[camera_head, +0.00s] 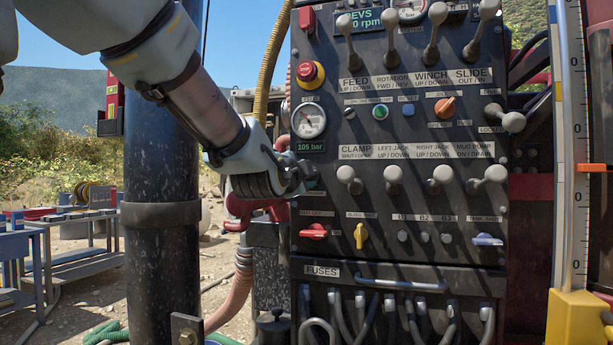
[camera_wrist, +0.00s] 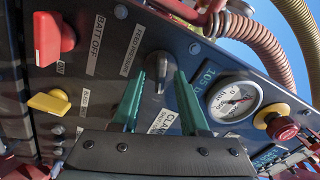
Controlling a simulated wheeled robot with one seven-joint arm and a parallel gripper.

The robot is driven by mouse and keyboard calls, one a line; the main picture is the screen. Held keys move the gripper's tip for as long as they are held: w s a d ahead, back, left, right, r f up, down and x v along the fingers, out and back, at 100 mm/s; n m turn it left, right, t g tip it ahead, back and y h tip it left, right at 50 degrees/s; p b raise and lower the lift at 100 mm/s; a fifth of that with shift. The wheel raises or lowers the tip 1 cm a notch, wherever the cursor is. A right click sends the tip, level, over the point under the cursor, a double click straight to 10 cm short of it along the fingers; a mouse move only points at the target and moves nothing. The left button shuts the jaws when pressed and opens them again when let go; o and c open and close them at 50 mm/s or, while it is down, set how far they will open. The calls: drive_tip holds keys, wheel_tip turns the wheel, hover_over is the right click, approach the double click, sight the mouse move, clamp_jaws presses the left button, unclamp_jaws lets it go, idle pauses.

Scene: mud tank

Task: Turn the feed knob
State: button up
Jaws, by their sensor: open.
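The feed knob (camera_wrist: 157,66) is a dark grey knob with a pale pointer line, beside a label starting "FEED" on the dark panel. In the wrist view it shows between and just beyond the green fingertips of my gripper (camera_wrist: 160,82). The jaws are open, one finger on each side of the knob's line. I cannot tell whether the fingertips reach around it. In the head view my gripper (camera_head: 306,174) is at the panel's left edge, below the pressure gauge, and hides the knob.
The control panel (camera_head: 440,272) carries several levers above and right of my gripper. Nearby are a pressure gauge (camera_head: 309,121), a red emergency button (camera_head: 308,73), a red battery switch (camera_head: 314,231) and a yellow knob (camera_head: 360,236). Red hoses (camera_head: 250,208) run left of the panel.

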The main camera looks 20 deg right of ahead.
drive_tip(key=p+v, duration=0.1)
drive_tip(key=v, duration=0.9)
drive_tip(key=shift+s+a, duration=0.3)
